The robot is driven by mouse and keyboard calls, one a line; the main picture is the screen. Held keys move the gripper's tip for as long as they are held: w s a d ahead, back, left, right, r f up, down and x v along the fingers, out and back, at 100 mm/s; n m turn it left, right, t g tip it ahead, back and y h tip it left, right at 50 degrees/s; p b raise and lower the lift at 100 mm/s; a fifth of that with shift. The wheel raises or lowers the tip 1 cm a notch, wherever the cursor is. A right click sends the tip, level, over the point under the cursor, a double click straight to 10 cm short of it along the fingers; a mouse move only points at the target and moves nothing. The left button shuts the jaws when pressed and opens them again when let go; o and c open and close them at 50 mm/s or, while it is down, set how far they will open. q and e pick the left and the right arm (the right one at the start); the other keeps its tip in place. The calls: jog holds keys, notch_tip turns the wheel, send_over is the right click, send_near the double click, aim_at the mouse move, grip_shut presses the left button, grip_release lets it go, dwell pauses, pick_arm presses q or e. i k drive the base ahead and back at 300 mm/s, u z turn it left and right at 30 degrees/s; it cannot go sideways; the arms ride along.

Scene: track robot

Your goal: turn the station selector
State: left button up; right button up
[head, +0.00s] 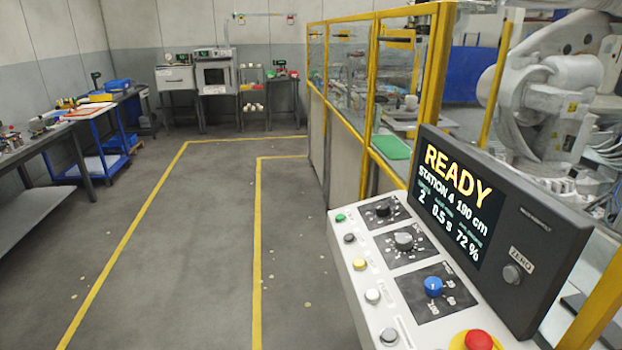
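A control panel (410,324) stands at the lower right. It carries a black knob (382,209), a grey knob (403,241) on a dial with marks around it, and a blue knob (433,286). The labels are too small to tell which knob is the station selector. The screen (458,205) behind the knobs reads READY, STATION 4, 190 cm, 2, 0.5 s and 72 %. Neither of my grippers is in view.
Several push buttons line the panel's left edge, and a red mushroom button (478,340) is at its front. A yellow-framed fence (372,85) encloses a large white robot arm (550,90). Workbenches (35,150) stand at left.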

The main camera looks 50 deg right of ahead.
aim_at(382, 208)
jog(key=i, duration=1.15)
jog(key=z, duration=3)
